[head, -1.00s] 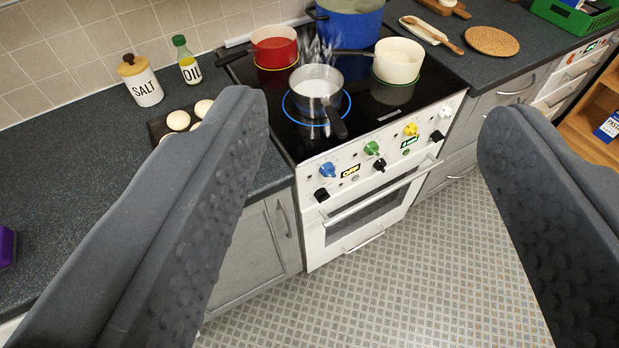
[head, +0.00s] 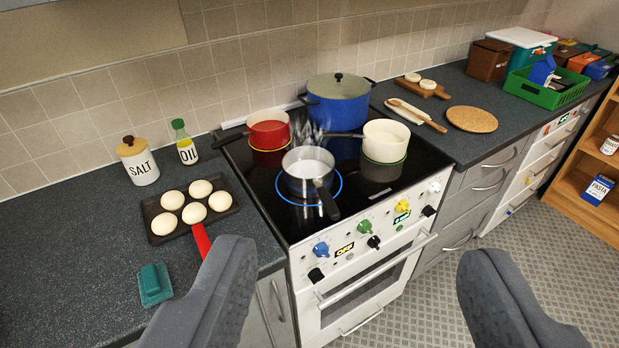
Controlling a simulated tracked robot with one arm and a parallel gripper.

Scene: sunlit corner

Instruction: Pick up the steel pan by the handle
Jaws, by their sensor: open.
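The steel pan (head: 307,166) stands on the front left ring of the black hob in the head view, inside a lit blue ring, with steam rising by it. Its dark handle (head: 327,199) points toward the front edge of the stove, toward me. My gripper (head: 350,262) is open and empty. Its two grey fingers are wide apart in the foreground, with the stove front between them. The pan and handle lie beyond the fingertips, apart from them.
A red pot (head: 268,132), a cream pan (head: 384,143) and a blue pot (head: 338,105) share the hob. A tray of buns (head: 162,235) with a red handle (head: 201,241) lies on the left counter, near a green sponge (head: 154,284). Floor is clear at right.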

